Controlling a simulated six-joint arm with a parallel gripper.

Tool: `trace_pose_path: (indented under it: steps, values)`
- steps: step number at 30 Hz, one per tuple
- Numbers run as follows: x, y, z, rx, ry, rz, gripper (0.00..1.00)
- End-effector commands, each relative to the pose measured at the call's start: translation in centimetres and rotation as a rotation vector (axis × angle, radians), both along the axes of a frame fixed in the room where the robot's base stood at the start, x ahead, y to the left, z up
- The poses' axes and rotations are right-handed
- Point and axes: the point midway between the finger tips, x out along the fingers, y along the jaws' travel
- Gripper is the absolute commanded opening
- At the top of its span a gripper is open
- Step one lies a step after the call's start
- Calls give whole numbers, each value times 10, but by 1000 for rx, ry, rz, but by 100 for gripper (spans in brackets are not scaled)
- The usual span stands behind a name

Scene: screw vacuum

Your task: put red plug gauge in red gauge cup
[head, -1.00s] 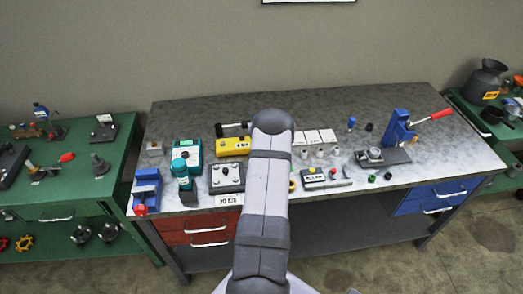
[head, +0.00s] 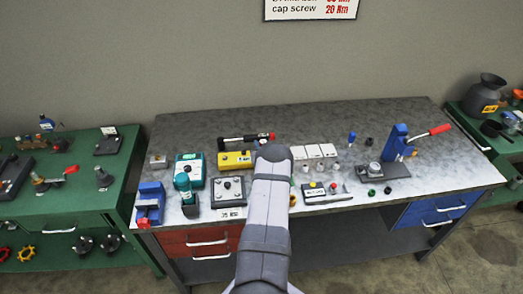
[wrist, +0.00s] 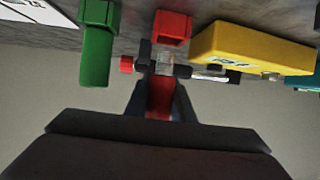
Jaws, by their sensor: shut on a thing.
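In the wrist view, which shows the bench at the top, my gripper (wrist: 160,88) is shut on the red plug gauge (wrist: 159,98). Part of the gauge is hidden between the dark fingers. The red gauge cup (wrist: 173,24) is on the bench above the gripper in that picture. The held gauge appears apart from the cup. In the head view my grey arm covers the gripper, and I cannot make out the held gauge or the red cup there.
A green gauge (wrist: 95,60) stands in a green cup (wrist: 101,12) beside the red cup. A yellow box (wrist: 258,47) is on its other side; it also shows in the head view (head: 235,160). A torque wrench (head: 245,139) lies behind.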

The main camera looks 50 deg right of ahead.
Motion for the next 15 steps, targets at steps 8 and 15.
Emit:
trace_pose_path:
  steps: [8, 15]
  values:
    - [0, 1, -26, 2, 1, 0, 0]
    - [0, 0, -34, -1, -1, 0, 0]
